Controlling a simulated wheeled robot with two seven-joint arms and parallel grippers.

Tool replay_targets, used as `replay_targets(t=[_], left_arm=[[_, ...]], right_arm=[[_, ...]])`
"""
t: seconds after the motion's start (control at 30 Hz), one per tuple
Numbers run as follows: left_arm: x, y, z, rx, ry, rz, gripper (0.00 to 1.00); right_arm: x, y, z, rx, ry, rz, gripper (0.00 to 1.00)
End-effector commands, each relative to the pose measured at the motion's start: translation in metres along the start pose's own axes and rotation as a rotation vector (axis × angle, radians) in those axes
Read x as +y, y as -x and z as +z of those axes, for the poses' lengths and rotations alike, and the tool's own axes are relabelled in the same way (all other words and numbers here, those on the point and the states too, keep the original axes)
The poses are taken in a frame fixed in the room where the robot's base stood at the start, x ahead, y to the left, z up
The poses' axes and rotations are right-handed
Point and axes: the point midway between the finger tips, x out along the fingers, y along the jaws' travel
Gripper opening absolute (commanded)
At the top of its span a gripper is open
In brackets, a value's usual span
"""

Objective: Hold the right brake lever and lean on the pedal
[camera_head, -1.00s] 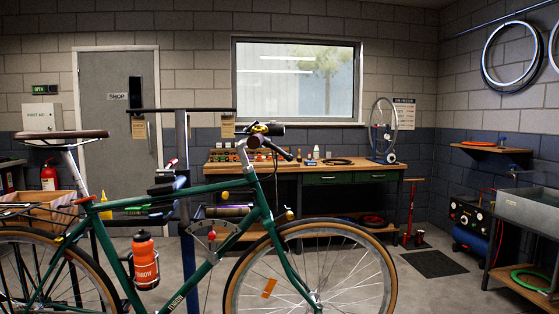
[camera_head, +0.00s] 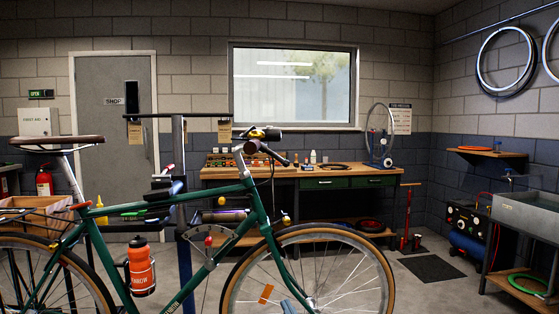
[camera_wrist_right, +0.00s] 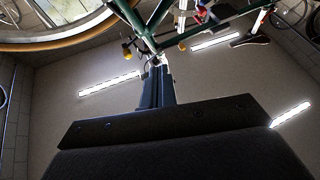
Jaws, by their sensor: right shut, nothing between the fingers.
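A green bicycle (camera_head: 250,208) stands side-on across the head view, its front wheel to the right. Its handlebar (camera_head: 262,143) has dark grips, and the nearer grip (camera_head: 279,156) points toward me. I cannot clearly pick out the brake lever there. I cannot make out a pedal. My left gripper is out of view.
An orange bottle (camera_head: 141,268) sits on the bicycle frame. Behind stands a repair stand (camera_head: 180,185) and a workbench (camera_head: 310,172) with tools. A red floor pump (camera_head: 407,225) and a compressor (camera_head: 468,235) stand at right.

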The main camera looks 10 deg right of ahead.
Motion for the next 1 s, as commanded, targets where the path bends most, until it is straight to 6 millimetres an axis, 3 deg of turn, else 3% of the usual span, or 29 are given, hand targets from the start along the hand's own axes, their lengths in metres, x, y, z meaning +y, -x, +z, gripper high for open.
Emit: replay_targets(t=[0.03,0.2,0.5,0.77,0.9,1.0], left_arm=[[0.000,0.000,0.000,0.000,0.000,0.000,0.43],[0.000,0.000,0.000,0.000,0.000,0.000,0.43],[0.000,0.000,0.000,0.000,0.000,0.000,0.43],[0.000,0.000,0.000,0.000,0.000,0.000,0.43],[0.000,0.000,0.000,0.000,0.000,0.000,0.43],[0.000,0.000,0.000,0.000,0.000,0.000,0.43]], right_arm=[[0.010,-0.013,-0.018,0.029,0.010,0.002,0.00],[0.038,-0.048,-0.071,0.102,0.033,0.008,0.00],[0.086,-0.095,-0.174,0.212,-0.009,0.007,0.00],[0.122,-0.119,-0.270,0.274,-0.181,-0.025,0.00],[0.138,-0.124,-0.319,0.274,-0.372,-0.065,0.00],[0.144,-0.123,-0.338,0.247,-0.529,-0.093,0.00]])
